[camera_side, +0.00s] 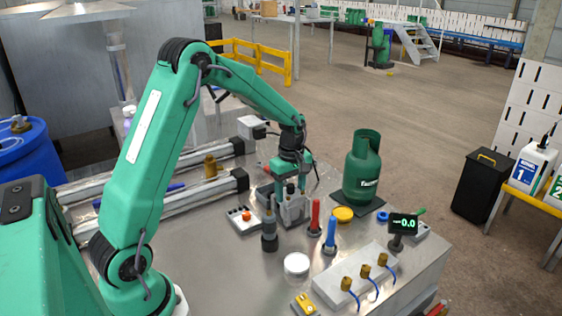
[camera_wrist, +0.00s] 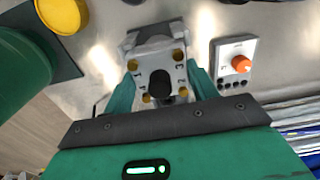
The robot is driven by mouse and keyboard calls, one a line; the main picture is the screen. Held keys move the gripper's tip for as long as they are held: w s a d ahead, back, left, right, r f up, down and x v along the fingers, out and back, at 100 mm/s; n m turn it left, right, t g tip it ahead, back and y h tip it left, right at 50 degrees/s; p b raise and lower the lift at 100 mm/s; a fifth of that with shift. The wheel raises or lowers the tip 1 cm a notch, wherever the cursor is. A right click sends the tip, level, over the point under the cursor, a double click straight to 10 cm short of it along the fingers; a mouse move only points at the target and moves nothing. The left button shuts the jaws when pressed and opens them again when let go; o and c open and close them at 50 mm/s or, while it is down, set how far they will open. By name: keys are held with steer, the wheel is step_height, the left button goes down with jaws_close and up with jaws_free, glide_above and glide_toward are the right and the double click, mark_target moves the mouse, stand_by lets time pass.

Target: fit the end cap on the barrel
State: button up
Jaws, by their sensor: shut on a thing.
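In the wrist view my gripper (camera_wrist: 161,90) has a green finger on each side of a light grey square end cap (camera_wrist: 150,96) and is shut on it. The cap has brass bolts at its corners, printed numbers and a dark round middle. Another grey body (camera_wrist: 150,39) shows just beyond the cap. In the side view my gripper (camera_side: 291,186) points down at a grey block (camera_side: 293,210) on the metal bench. I cannot make out the barrel, or tell whether the cap touches it.
A green gas bottle (camera_side: 362,170) stands behind right on a black mat. A red tool (camera_side: 315,214), a blue tool (camera_side: 331,234) and a dark stand (camera_side: 269,236) are close by. A box with an orange button (camera_side: 245,217) is left. A small display (camera_side: 403,223) stands right.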

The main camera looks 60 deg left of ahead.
steer(key=o, duration=1.6)
steer(key=shift+r, duration=0.1)
steer(key=shift+r, duration=3.35)
steer(key=shift+r, duration=0.1)
